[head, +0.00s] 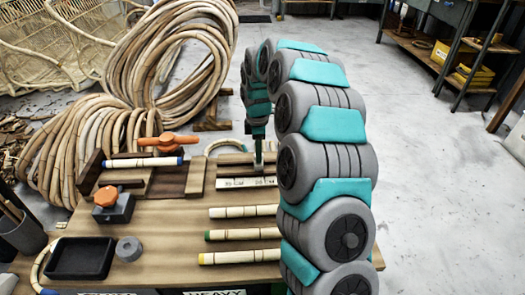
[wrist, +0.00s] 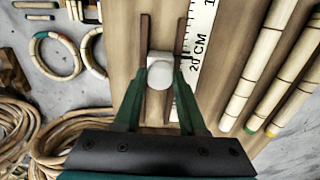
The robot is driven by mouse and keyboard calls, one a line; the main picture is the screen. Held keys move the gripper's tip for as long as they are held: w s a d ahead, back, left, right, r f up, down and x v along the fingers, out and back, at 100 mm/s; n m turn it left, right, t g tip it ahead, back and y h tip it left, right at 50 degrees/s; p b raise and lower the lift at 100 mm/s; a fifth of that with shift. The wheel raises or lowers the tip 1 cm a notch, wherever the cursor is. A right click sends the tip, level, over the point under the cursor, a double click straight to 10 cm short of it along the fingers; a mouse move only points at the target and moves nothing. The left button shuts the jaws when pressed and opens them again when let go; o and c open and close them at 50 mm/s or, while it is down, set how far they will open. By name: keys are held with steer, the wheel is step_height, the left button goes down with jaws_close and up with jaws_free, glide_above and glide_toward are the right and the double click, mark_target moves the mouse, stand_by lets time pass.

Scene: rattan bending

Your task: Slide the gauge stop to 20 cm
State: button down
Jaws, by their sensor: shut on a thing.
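The gauge stop (wrist: 160,72) is a small pale block between two brown rails (wrist: 143,60) in the wrist view. My gripper (wrist: 161,82) is shut on it, with one green finger at each side. A white scale (wrist: 203,40) with black ticks runs beside the right rail. Its "20 CM" print is roughly level with the stop, but I cannot tell the exact tick. In the head view my gripper (head: 258,160) reaches down to the gauge behind the white scale (head: 235,183); my arm and fingers hide most of the stop there.
Several rattan poles (head: 240,234) lie in front of the scale on the wooden bench (head: 165,225). An orange-handled clamp (head: 168,140), a dark tray (head: 80,258) and a grey ring (head: 129,249) are at left. Big rattan coils (head: 175,60) stand behind.

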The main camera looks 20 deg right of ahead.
steer(key=shift+c, duration=2.4)
jaws_free()
step_height(320, 180, up, 7)
steer(key=shift+r, duration=0.35)
